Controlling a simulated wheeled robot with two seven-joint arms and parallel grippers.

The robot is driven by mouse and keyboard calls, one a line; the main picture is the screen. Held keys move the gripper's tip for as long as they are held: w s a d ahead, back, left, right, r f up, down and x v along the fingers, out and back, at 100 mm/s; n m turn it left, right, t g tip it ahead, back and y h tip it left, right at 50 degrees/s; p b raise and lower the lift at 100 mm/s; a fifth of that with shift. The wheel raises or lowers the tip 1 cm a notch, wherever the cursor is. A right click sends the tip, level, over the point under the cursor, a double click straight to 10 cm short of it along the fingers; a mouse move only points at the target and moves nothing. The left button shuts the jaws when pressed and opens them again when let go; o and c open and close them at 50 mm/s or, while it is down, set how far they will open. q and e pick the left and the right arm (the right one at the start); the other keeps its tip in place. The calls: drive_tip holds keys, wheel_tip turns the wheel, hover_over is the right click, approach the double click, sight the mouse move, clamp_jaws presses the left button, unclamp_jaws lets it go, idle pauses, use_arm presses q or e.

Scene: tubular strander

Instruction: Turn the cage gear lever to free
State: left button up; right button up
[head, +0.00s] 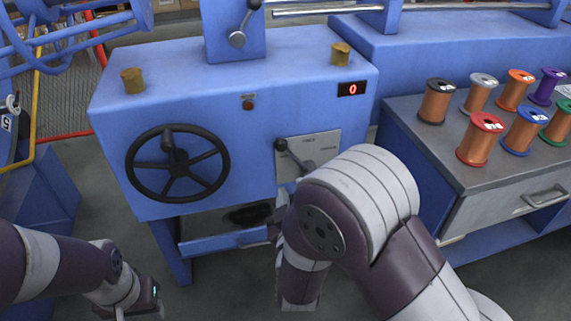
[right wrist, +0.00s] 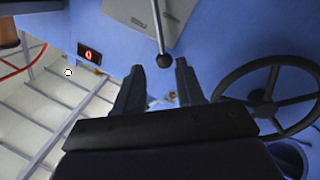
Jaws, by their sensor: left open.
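A lever with a black ball knob (head: 281,145) is mounted on a grey labelled plate (head: 322,143) on the front of the blue machine. In the head view its arm slants up to the left from its pivot; the lettering is too small to read surely. In the right wrist view the knob (right wrist: 164,61) shows just beyond the fingertips of my right gripper (right wrist: 159,68), which is open and empty. Whether the fingers touch the knob cannot be told. In the head view my right arm hides most of that gripper. My left gripper (head: 138,310) is open, low at the bottom edge, far from the lever.
A black handwheel (head: 178,163) is left of the lever, and it also shows in the right wrist view (right wrist: 268,100). A red display (head: 352,89) reads 0. Another lever (head: 238,38) is on the upper block. Several wire spools (head: 480,138) stand on the right cabinet.

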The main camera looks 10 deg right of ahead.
sight(290, 156)
drive_tip(key=b+x, duration=0.3)
drive_tip(key=x, duration=0.8)
drive_tip(key=shift+a+f+b, duration=0.1)
drive_tip(key=shift+f+b, duration=0.05)
drive_tip(key=shift+b, duration=0.2)
drive_tip(key=shift+w, duration=0.2)
clamp_jaws()
